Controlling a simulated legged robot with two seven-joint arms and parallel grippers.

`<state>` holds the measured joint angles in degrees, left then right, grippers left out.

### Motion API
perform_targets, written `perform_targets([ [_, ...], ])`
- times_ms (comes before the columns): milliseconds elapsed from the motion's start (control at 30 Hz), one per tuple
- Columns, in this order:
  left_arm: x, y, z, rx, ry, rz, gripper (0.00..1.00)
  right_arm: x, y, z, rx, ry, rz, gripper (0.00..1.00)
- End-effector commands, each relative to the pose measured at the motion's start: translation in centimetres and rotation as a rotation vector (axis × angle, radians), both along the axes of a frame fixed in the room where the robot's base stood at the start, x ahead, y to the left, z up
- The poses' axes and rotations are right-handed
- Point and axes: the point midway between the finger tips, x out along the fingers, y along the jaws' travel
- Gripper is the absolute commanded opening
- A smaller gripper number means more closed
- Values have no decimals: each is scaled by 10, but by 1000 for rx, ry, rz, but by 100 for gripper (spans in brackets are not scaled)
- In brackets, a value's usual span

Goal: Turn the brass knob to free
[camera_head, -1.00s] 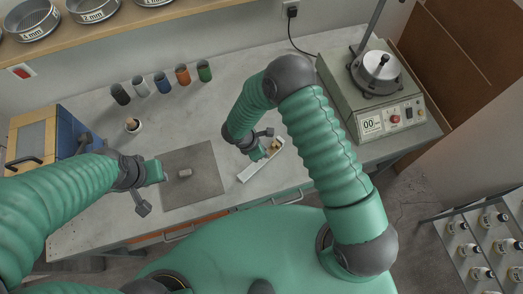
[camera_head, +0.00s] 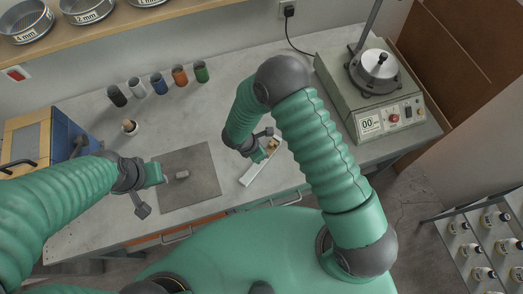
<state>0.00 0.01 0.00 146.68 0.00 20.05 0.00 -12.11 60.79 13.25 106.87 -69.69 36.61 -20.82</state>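A small brass-coloured piece (camera_head: 273,145), which looks like the knob, sits at the upper end of a narrow white tray or plate (camera_head: 250,176) on the bench. Its marking or setting is too small to read. My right gripper (camera_head: 263,144) is just left of the brass piece, its fingers apart. I cannot tell whether they touch it. My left gripper (camera_head: 148,190) is open and empty at the left edge of a dark square mat (camera_head: 202,190). A small grey cylinder-like piece (camera_head: 182,175) lies on the mat, just right of a left fingertip.
Several coloured cups (camera_head: 157,86) stand in a row at the back. A blue and yellow box (camera_head: 62,133) is at left. A machine with a metal bowl (camera_head: 374,95) stands at right.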

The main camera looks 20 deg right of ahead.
Motion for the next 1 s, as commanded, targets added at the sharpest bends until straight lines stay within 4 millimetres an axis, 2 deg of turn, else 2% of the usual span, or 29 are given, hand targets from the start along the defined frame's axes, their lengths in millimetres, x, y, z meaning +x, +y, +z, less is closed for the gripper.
perform_targets([
  [467,0,0,0,0,0,0,36,1,1,1,-1,-1,0,0],
  [500,0,0,0,0,0,0,36,1,1,1,-1,-1,0,21],
  [633,0,0,0,0,0,0,36,0,1,1,-1,-1,0,38],
  [1000,0,0,-1,0,0,0,36,1,4,6,1,-2,0,38],
])
